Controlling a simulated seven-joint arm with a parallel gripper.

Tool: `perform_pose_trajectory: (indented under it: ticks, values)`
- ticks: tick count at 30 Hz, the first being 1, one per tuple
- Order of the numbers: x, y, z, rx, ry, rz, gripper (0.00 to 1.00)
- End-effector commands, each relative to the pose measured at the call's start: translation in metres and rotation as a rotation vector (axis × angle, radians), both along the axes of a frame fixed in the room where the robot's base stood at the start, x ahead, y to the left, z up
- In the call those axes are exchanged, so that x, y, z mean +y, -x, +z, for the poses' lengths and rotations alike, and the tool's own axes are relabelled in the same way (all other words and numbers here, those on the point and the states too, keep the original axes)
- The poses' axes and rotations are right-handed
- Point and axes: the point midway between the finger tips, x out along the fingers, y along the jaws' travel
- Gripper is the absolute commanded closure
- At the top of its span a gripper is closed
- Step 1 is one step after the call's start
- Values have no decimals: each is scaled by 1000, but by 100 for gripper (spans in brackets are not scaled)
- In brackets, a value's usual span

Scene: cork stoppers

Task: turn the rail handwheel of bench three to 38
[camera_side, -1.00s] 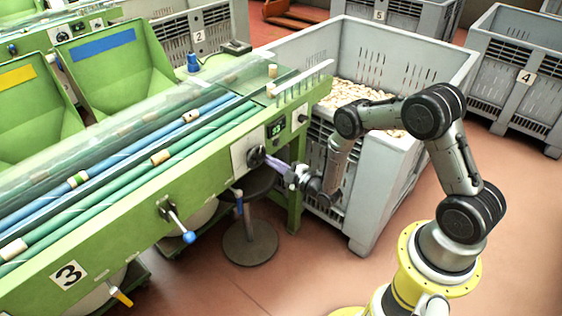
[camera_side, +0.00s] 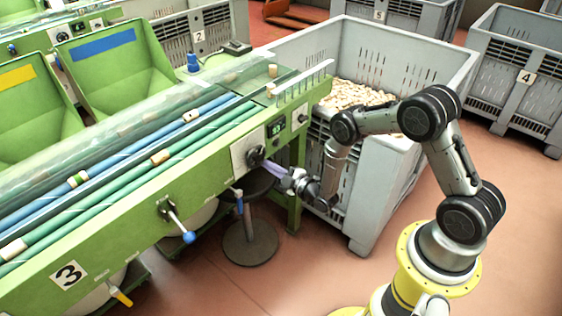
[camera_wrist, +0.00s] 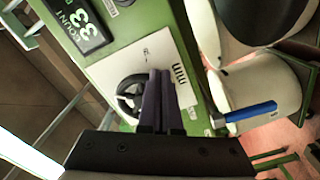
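The rail handwheel (camera_side: 255,156) of bench three is a small dark wheel on a pale plate at the end of the green bench. In the wrist view the handwheel (camera_wrist: 130,96) is partly hidden behind my fingers. My gripper (camera_side: 269,167) is at its lower right side in the side view. In the wrist view my gripper (camera_wrist: 160,75) has its purple fingers close together at the wheel's edge, seemingly shut on its rim; the contact itself is hidden. The digital display (camera_wrist: 75,25) appears turned in the wrist view and seems to read 33.
A blue-handled lever (camera_side: 175,220) sticks out of the bench front. A round stool (camera_side: 250,243) stands below the wheel. A large grey crate (camera_side: 385,185) of corks stands behind my arm. A blue handle (camera_wrist: 250,111) shows in the wrist view.

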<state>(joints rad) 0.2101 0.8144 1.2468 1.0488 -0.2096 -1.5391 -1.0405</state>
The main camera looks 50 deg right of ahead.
Motion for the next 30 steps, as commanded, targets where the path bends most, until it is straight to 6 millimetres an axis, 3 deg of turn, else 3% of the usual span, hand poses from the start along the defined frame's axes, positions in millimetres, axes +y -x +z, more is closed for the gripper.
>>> perform_pose_trajectory:
  ticks: [16, 30]
  values:
    - [-4, 3, -6, -1, 0, 1, 100]
    - [-5, 51, -6, 0, 0, 0, 100]
